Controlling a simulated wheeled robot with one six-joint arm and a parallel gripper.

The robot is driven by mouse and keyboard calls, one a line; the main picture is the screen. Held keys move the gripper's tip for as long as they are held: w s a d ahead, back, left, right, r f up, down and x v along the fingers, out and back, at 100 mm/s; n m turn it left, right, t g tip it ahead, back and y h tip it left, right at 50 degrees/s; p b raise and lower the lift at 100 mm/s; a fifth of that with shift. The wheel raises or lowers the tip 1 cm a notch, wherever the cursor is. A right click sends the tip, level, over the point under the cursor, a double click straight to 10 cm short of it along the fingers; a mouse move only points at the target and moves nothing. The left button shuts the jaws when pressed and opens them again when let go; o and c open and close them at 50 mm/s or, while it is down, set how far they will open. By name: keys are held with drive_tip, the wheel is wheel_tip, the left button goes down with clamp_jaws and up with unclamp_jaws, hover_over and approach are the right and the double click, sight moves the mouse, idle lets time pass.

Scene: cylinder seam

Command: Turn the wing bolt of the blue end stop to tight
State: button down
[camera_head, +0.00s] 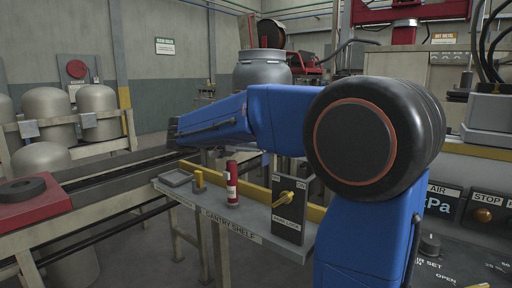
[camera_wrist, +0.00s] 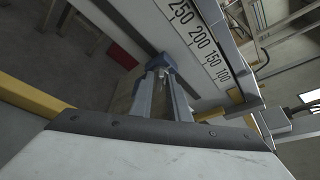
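The blue end stop (camera_wrist: 160,62) shows in the wrist view just past my fingertips, beside a white scale strip. My gripper (camera_wrist: 161,78) reaches toward it, with its two grey fingers on either side of a narrow gap. The tips are at or very near the blue block. The wing bolt cannot be made out; the fingers may hide it, and I cannot tell whether they hold it. In the head view my blue arm stretches left over the rail, and my gripper and the end stop are not clearly seen.
The white scale (camera_wrist: 198,40) carries printed numbers. In the head view a long dark rail (camera_head: 110,170) runs behind the gantry shelf (camera_head: 232,228). On the shelf stand a red cylinder (camera_head: 232,185) and a box with a yellow knob (camera_head: 287,212). A yellow bar (camera_wrist: 30,95) lies left in the wrist view.

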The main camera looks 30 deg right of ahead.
idle(0.5)
drive_tip(key=m+t, duration=0.3)
drive_tip(key=m, duration=0.2)
drive_tip(key=s+m+t+y, duration=0.1)
drive_tip(key=m+t, duration=0.2)
drive_tip(key=m, duration=0.3)
drive_tip(key=s+d+m+t+y, duration=0.1)
drive_tip(key=m+t, duration=0.3)
drive_tip(key=m, duration=0.1)
drive_tip(key=shift+f+m, duration=0.3)
drive_tip(key=shift+f, duration=0.05)
drive_tip(key=shift+m, duration=0.3)
drive_tip(key=shift+r, duration=0.1)
idle(0.7)
drive_tip(key=c, duration=1.9)
unclamp_jaws()
drive_tip(key=shift+o, duration=0.2)
